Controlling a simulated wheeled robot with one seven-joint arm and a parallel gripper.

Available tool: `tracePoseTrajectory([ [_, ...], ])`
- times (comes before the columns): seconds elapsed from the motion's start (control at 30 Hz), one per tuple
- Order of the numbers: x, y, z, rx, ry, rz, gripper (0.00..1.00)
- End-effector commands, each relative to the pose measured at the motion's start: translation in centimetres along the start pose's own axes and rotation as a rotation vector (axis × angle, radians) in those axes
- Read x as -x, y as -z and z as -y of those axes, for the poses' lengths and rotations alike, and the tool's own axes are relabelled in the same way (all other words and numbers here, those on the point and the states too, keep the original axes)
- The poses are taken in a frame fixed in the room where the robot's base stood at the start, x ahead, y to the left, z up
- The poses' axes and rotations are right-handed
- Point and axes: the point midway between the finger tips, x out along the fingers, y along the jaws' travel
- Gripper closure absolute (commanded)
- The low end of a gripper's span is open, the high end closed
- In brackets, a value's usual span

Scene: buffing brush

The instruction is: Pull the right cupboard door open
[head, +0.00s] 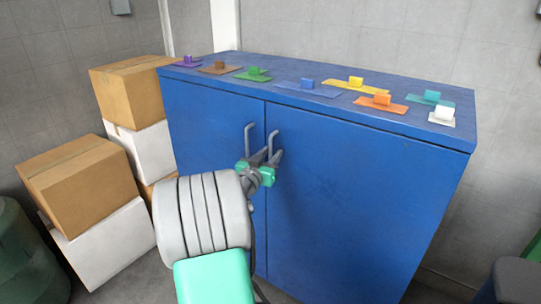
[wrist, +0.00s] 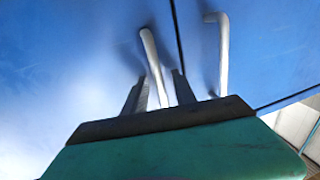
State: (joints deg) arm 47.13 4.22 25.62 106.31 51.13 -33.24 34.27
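The right cupboard door (head: 350,200) is blue and lies flush with the left door (head: 205,140); both look closed. The right door's grey bar handle (head: 272,141) stands upright near the middle seam. My gripper (head: 267,158) is at this handle, reaching up from below left. In the wrist view, the fingers of my gripper (wrist: 158,88) stand on either side of a handle (wrist: 150,50), with narrow gaps visible beside it. The gripper looks open around it. The left door's handle (head: 249,138) is just beside; it shows at right in the wrist view (wrist: 222,55).
Several coloured brush-like blocks on flat plates, such as the orange one (head: 381,101), lie on the cupboard top (head: 225,68). Stacked boxes (head: 75,180) stand left of the cupboard. A dark green drum (head: 25,255) is at far left. A dark object (head: 515,282) is at lower right.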

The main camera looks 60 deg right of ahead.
Motion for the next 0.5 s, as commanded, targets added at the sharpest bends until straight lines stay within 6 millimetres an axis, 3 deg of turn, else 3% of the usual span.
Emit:
tracePoseTrajectory([
  [0.13,0.04,-0.02,0.03,0.000,0.001,0.000,0.68],
  [0.5,0.08,-0.04,0.05,0.000,0.001,0.001,0.98],
])
